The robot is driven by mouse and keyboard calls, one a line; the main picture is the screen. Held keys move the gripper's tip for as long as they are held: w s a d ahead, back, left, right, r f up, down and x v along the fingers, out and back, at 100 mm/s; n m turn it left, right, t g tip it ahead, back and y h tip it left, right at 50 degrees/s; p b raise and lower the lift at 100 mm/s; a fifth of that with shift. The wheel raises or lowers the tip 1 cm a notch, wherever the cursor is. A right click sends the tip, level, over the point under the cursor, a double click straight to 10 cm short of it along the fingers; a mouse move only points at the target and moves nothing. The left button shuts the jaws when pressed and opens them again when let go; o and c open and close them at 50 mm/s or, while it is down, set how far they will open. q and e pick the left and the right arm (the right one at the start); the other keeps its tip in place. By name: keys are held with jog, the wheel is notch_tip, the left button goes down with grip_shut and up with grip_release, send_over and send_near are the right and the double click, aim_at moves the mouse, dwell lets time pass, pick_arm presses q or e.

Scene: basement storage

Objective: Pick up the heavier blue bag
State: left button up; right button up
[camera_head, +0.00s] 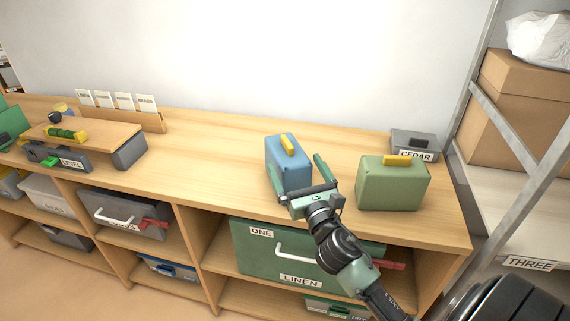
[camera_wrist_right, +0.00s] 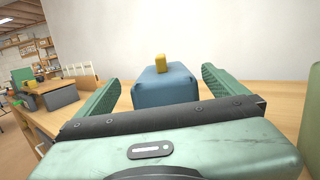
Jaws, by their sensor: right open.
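A blue bag (camera_head: 287,166) with a yellow handle stands upright on the wooden bench top. It is the only blue bag I can make out. My right gripper (camera_head: 298,178) is open, with one green finger on each side of the bag. In the right wrist view the blue bag (camera_wrist_right: 165,86) stands between and beyond the spread fingers (camera_wrist_right: 160,88). I cannot tell whether either finger touches it. A green bag (camera_head: 393,186) with a yellow handle stands to the right. My left gripper is not in view.
A grey box marked CEDAR (camera_head: 414,145) stands behind the green bag. Left are a level display (camera_head: 66,158) and a card rack (camera_head: 120,117). Shelves below hold a green LINEN bin (camera_head: 262,262) and other boxes. The bench top (camera_head: 205,160) left of the blue bag is clear.

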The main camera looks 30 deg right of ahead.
aim_at(292, 154)
jog(key=x, duration=0.6)
jog(key=shift+w+d+f, duration=0.1)
jog(key=shift+w+d, duration=0.15)
jog(key=shift+d, duration=0.05)
jog(key=c, duration=2)
jog(key=shift+r, duration=0.35)
